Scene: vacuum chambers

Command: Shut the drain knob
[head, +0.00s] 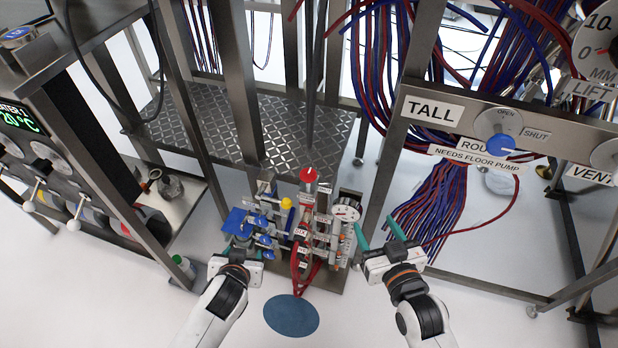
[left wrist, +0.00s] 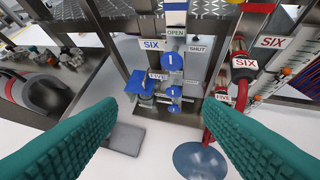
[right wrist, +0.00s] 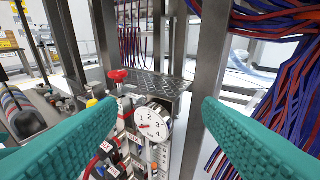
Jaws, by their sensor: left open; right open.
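A valve manifold stands low in the middle of the head view. Its blue knobs (head: 264,240) form a column on the left side, and in the left wrist view the blue knobs (left wrist: 172,62) sit beside OPEN, SHUT, SIX and FIVE labels. A red knob (head: 308,175) tops the middle column and a yellow knob (head: 286,203) is beside it. I cannot read a drain label on any knob. My left gripper (head: 245,243) is open and empty in front of the blue knobs. My right gripper (head: 380,232) is open and empty, right of the round gauge (head: 346,211).
Steel posts and a tread-plate shelf (head: 255,125) stand behind the manifold. A panel labelled TALL (head: 432,109) with a blue ROUGH knob (head: 501,147) is at upper right, with cable bundles (head: 440,205) below. A control cabinet is at left. A blue disc (head: 291,316) lies on white floor.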

